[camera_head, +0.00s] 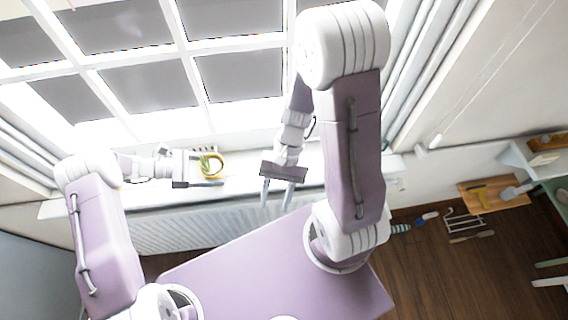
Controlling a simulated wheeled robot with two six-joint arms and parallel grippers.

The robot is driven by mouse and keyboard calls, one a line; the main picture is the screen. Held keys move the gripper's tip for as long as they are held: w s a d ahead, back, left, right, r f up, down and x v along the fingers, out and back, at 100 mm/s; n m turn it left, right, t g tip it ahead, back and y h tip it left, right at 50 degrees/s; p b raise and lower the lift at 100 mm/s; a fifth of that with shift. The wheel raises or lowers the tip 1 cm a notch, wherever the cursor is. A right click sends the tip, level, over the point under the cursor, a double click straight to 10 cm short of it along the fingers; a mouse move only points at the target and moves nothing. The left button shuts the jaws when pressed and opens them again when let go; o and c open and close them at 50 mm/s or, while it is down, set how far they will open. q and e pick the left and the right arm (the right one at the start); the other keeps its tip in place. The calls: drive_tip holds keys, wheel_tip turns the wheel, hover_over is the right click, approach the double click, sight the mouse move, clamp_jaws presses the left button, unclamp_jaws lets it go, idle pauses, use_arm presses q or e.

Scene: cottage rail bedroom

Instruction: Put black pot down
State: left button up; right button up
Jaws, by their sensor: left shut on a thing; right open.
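A small round thing with a yellow-gold ring-like rim and green leaves (217,160) shows at the white windowsill (240,187); it looks like a small potted plant, and I see no clearly black pot. My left gripper (210,168) reaches in from the left and is shut on this round thing, with one finger on its near side. I cannot tell whether its bottom touches the sill. My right gripper (277,198) hangs to the right of it, fingers pointing down, open and empty, in front of the sill.
A bright paned window (238,75) rises behind the sill, and a white radiator (165,232) is below it. The sill between my grippers looks clear. At right, a wooden board (492,196), a wire rack (463,218) and several tools lie on the dark floor by a shelf (525,158).

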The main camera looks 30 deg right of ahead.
use_arm(q)
drive_tip(key=shift+d, duration=0.15)
use_arm(e)
drive_tip(key=w+d+r+n+t+h, duration=0.3)
drive_tip(key=w+d+n+t+h, duration=0.1)
drive_tip(key=w+d+n+t, duration=0.1)
drive_tip(key=shift+w+d+r+n+h, duration=0.2)
drive_tip(key=shift+w+d+n+h, duration=0.2)
drive_tip(key=shift+w+d, duration=0.25)
use_arm(q)
drive_tip(key=o, duration=1.6)
drive_tip(key=shift+c, duration=0.2)
